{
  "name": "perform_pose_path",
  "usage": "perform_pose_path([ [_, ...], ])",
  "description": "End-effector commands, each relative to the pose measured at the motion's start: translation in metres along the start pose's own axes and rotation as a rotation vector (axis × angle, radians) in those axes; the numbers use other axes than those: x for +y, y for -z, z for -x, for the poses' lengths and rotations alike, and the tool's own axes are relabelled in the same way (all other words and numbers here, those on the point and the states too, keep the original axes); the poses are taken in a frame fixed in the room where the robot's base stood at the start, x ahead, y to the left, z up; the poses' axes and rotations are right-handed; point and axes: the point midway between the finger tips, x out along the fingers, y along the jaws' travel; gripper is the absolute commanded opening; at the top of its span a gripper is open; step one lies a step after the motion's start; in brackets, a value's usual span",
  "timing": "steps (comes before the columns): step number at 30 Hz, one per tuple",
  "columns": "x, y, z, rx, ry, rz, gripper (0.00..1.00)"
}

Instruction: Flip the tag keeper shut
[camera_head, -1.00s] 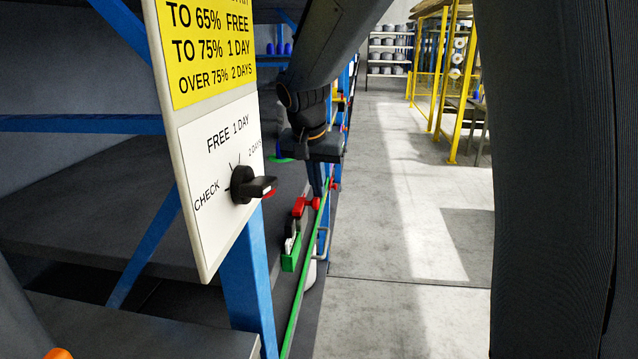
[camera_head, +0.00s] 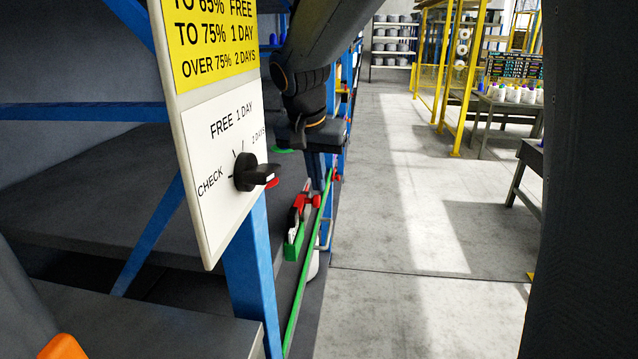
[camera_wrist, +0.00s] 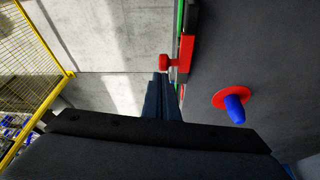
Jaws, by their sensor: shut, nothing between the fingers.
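The tag keeper looks like the red piece (camera_head: 303,201) with a round knob at the shelf's front edge, above a small green box (camera_head: 294,248). In the wrist view its red bar (camera_wrist: 188,45) lies along the edge and its red knob (camera_wrist: 166,62) sticks out over the aisle. My gripper (camera_head: 317,185) points down just beyond the red piece in the head view. In the wrist view its shut fingers (camera_wrist: 161,82) end close to the knob; I cannot tell whether they touch. Nothing is held. Whether the keeper is open or shut is unclear.
A blue peg on a red disc (camera_wrist: 235,108) stands on the shelf. A sign board with a black dial (camera_head: 248,172) stands in front of the blue rack. A green rail (camera_head: 308,270) runs along the shelf edge. The aisle floor (camera_head: 400,240) is clear.

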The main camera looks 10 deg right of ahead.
Motion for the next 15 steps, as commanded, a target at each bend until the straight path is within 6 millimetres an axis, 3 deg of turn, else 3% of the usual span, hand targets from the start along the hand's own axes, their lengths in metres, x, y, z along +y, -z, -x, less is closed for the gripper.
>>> perform_pose_path([
  [7, -0.001, 0.003, 0.042, 0.007, 0.006, -0.001, 0.00],
  [15, 0.000, 0.003, 0.059, 0.006, 0.004, -0.001, 0.00],
])
